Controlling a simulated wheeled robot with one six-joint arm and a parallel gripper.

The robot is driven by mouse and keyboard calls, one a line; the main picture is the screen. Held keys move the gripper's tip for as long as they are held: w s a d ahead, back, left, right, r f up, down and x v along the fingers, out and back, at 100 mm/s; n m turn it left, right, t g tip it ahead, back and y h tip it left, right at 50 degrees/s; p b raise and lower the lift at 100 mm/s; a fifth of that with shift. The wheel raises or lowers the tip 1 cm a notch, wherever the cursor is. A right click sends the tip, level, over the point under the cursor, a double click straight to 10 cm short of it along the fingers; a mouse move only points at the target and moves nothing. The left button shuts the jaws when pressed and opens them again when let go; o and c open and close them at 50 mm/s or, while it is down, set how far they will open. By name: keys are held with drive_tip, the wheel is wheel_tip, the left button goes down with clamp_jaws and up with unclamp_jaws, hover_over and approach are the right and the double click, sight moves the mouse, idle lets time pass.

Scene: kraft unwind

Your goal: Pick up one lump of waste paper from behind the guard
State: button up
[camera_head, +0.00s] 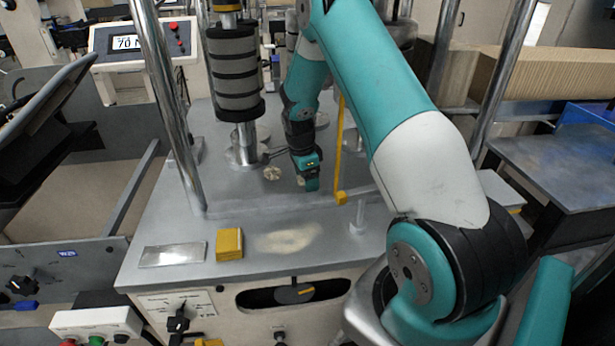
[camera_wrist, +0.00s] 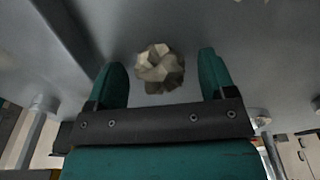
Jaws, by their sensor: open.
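A crumpled beige lump of waste paper (camera_head: 272,173) lies on the grey machine deck, near the foot of the dark banded roller. Another small pale patch, perhaps a second lump (camera_head: 300,181), shows right beside my gripper (camera_head: 311,184), partly hidden by it. In the wrist view, a faceted paper lump (camera_wrist: 160,68) sits centred between the two teal fingertips of my gripper (camera_wrist: 162,75). The jaws are open, with a gap on both sides of the lump. I cannot tell which lump in the head view this is. The guard is not clearly identifiable.
The banded roller (camera_head: 234,75) stands left of my gripper, and a chrome post (camera_head: 168,105) further left. A thin yellow upright (camera_head: 338,150) stands close on the right. A yellow block (camera_head: 229,244) and a metal plate (camera_head: 172,254) lie at the front of the deck.

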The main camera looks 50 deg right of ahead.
drive_tip(key=c, duration=1)
drive_tip(key=shift+r, duration=0.2)
